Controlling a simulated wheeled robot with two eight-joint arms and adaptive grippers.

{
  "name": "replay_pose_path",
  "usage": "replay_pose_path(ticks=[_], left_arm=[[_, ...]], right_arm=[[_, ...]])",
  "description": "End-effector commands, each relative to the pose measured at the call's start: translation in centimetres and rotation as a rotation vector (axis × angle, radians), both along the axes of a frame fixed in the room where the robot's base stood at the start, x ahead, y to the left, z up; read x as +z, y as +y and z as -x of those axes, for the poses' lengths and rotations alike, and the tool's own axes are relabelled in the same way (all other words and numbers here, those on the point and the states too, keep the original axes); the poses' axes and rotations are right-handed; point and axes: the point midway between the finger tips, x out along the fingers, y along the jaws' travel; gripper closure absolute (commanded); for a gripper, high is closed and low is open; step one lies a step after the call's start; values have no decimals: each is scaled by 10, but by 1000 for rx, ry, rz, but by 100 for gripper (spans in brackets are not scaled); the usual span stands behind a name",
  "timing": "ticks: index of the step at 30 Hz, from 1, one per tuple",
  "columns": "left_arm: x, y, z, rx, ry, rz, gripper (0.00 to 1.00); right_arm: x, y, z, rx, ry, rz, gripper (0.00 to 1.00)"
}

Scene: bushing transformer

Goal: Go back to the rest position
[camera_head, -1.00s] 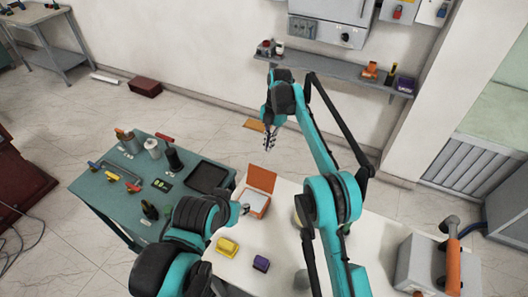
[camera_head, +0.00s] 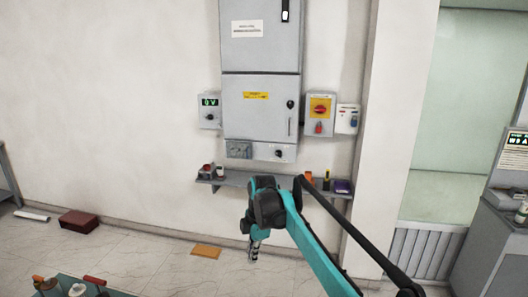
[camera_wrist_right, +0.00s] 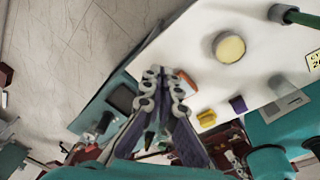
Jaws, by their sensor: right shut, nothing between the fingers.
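My right gripper (camera_head: 254,250) hangs downward in front of the wall, below the wall shelf in the picture, shut and empty. In the right wrist view its two jointed fingers (camera_wrist_right: 165,78) come together with nothing between them. Behind them lie the white table (camera_wrist_right: 190,45) and part of the green table (camera_wrist_right: 118,78). My left gripper does not show in the head view.
A grey cabinet (camera_head: 260,105) hangs on the wall above the shelf (camera_head: 233,180), which holds small items. In the wrist view, a yellow block (camera_wrist_right: 207,118) and purple block (camera_wrist_right: 238,104) lie on the white table.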

Motion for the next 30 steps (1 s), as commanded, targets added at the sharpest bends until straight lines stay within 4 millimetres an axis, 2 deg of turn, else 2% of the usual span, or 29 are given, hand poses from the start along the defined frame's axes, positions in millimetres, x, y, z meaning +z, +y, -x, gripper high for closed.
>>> replay_pose_path(ticks=[1, 6, 11, 17, 21, 25, 30], left_arm=[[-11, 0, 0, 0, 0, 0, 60], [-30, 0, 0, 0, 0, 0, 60], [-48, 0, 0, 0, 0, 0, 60], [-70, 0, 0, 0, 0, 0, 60], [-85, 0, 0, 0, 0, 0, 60], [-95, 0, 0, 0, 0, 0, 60], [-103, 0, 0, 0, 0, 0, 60]], right_arm=[[1, -17, 12, -99, -17, -7, 100], [7, -67, 57, -461, -76, -51, 100], [-3, -111, 109, -798, -127, -119, 100], [-40, -158, 181, -1204, -184, -239, 100], [-80, -184, 230, -1472, -217, -345, 100], [-117, -201, 266, -1675, -236, -444, 100], [-151, -213, 293, -1838, -247, -537, 100]])
